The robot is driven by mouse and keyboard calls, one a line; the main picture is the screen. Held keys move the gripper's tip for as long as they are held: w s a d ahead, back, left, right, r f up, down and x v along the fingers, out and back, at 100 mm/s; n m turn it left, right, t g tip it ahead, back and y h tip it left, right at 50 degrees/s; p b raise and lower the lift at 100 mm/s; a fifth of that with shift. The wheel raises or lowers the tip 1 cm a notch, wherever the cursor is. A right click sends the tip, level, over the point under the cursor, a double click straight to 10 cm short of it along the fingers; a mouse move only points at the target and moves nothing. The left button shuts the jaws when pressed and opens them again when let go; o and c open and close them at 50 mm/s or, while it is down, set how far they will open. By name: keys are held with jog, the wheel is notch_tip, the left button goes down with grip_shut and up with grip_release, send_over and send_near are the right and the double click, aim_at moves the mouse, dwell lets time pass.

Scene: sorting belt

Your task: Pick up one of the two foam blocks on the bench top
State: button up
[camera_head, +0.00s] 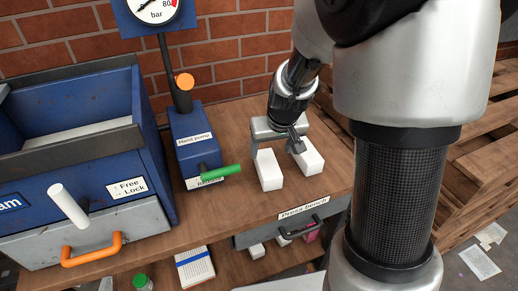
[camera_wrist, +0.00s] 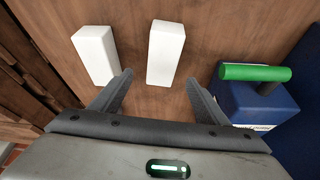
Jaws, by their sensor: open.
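Two white foam blocks lie apart on the wooden bench top. The left foam block (camera_head: 269,172), nearer the hand pump, also shows in the wrist view (camera_wrist: 165,55) just beyond the gap between the fingertips. The right foam block (camera_head: 311,158) shows at the left in the wrist view (camera_wrist: 97,55), beyond and outside the left finger. My gripper (camera_head: 276,149) is over the far ends of the blocks in the head view and partly hides them. In the wrist view its jaws (camera_wrist: 158,85) are open and empty.
A blue hand pump (camera_head: 192,135) with a green lever (camera_head: 221,172) stands left of the blocks. A blue cabinet (camera_head: 75,130) is farther left. A drawer (camera_head: 270,233) and a shelf with small items are below the bench top. A brick wall (camera_head: 235,50) stands behind.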

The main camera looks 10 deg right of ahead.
jog(key=x, duration=0.4)
jog(key=shift+b, duration=0.4)
jog(key=b, duration=0.2)
send_over(271, 178)
jog(key=w, duration=0.2)
jog(key=shift+w+a+f, duration=0.1)
jog(key=shift+a+f, duration=0.15)
jog(key=shift+f, duration=0.9)
jog(key=shift+a+f, duration=0.2)
jog(key=shift+f, duration=0.95)
jog(key=shift+f, duration=0.25)
jog(key=shift+c, duration=0.5)
jog(key=c, duration=1)
